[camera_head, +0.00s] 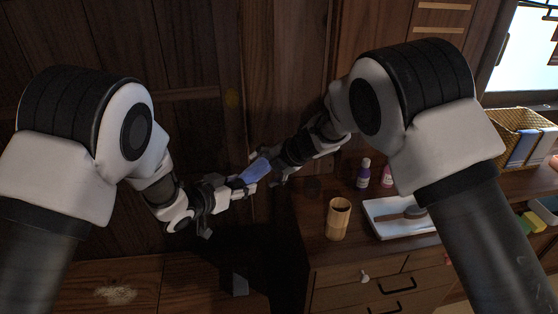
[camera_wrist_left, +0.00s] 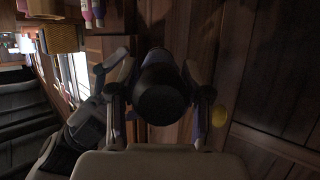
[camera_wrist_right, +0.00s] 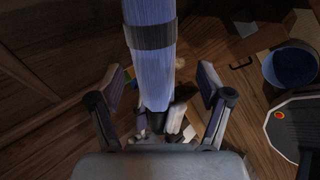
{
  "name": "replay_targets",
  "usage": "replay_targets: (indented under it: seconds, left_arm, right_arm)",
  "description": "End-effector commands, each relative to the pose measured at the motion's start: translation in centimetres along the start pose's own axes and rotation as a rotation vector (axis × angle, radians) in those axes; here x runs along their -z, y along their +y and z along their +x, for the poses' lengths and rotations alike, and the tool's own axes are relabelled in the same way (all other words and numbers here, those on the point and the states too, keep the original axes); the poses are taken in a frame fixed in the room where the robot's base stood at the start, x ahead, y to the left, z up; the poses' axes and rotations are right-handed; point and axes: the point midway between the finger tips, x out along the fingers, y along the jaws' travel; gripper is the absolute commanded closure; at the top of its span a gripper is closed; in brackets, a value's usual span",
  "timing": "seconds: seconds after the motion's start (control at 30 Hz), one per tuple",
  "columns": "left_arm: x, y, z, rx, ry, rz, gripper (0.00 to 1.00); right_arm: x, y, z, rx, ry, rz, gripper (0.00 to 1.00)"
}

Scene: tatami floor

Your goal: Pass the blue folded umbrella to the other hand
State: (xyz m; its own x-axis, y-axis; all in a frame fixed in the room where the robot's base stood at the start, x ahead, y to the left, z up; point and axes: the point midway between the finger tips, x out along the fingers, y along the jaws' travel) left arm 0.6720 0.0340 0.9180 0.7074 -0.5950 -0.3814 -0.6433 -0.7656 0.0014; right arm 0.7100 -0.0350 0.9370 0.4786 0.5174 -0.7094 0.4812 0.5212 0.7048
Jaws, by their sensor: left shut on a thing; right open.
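The blue folded umbrella (camera_head: 256,171) is held in the air between my two hands in the head view. My left gripper (camera_head: 240,187) is shut on it from the left. In the left wrist view the umbrella's dark round end (camera_wrist_left: 160,103) points at the camera between the left fingers. My right gripper (camera_head: 272,172) is open close to the umbrella's other part. In the right wrist view the blue umbrella (camera_wrist_right: 150,65) with its grey band lies between the spread right fingers, with gaps on both sides. Whether a right finger touches it cannot be told.
A wooden cabinet to the right carries a wooden cup (camera_head: 338,220), a white tray (camera_head: 385,228) with a dark item, a purple bottle (camera_head: 363,174) and a pink bottle (camera_head: 386,176). A wicker basket (camera_head: 508,122) stands farther right. A dark wooden wall lies behind the hands.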

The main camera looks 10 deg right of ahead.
Motion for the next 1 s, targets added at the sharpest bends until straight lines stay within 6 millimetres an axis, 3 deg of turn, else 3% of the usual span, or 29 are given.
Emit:
replay_targets:
  seconds: [0.13,0.43,0.47,0.63,0.67,0.73,0.77,0.8,0.83,1.0]
  left_arm:
    - [0.1,0.0,0.0,0.0,0.001,0.0,0.96]
    - [0.1,0.0,0.0,0.0,0.001,0.0,0.96]
    - [0.1,0.0,0.0,0.0,0.001,0.0,0.96]
    - [0.1,0.0,0.0,0.0,0.002,0.0,0.95]
    - [0.1,0.0,0.0,0.001,0.003,0.0,0.95]
    - [0.2,-0.1,0.0,0.001,0.004,0.0,0.95]
    - [0.2,-0.1,0.0,0.001,0.005,0.0,0.41]
    - [0.2,-0.1,0.0,0.001,0.005,0.0,0.27]
    - [0.2,-0.1,0.0,0.001,0.005,0.0,0.22]
    - [0.1,0.0,0.0,0.001,0.002,0.0,0.22]
  right_arm:
    - [0.0,0.0,1.8,0.0,0.0,0.0,0.22]
    - [0.0,0.0,2.3,0.0,-0.001,0.001,0.22]
    - [0.0,0.0,2.2,0.0,-0.001,0.001,0.29]
    - [0.0,0.0,2.2,0.0,-0.001,0.002,0.89]
    - [0.0,-0.1,2.2,0.001,-0.001,0.002,0.95]
    - [0.0,-0.1,2.3,0.001,-0.001,0.002,0.95]
    - [0.0,-0.1,2.2,0.001,-0.001,0.002,0.95]
    - [0.0,-0.1,2.2,0.001,-0.001,0.002,0.95]
    - [0.0,-0.1,2.3,0.001,-0.001,0.002,0.95]
    - [0.0,0.0,2.2,0.0,-0.001,0.002,0.95]
